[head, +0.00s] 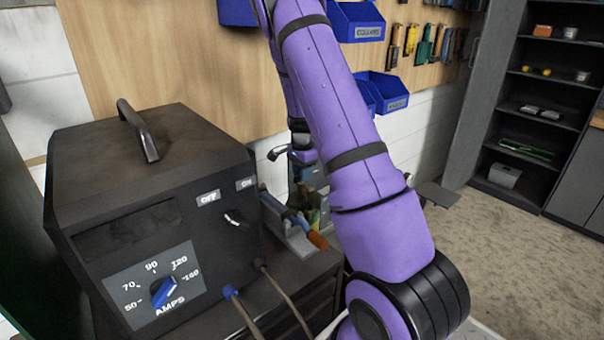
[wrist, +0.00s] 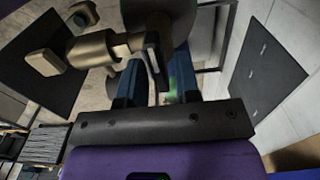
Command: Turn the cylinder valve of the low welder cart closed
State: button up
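In the wrist view a brass-coloured valve body (wrist: 95,48) with a blocky end lies at the upper left. A dark rounded part (wrist: 168,18), possibly its handwheel, is at the top centre. My gripper (wrist: 160,62) has its two blue fingers apart, reaching up to the valve and this rounded part. The fingertips are partly hidden, so I cannot tell whether they press on anything. A little green (wrist: 172,98) shows between the fingers near the palm. In the head view my purple arm reaches down behind the welder (head: 150,190); the valve and fingertips are hidden there.
An open tray of tools (head: 295,230) stands right of the welder, close to my arm. Blue bins (head: 355,22) hang on the wooden wall panel (head: 160,50). Dark shelves (head: 530,100) stand at the right. The floor (head: 500,250) before them is clear.

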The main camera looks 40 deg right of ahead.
jog(key=shift+o, duration=0.5)
notch_tip(320, 180, up, 11)
dwell(0.3)
jog(key=shift+f, duration=0.15)
dwell(0.3)
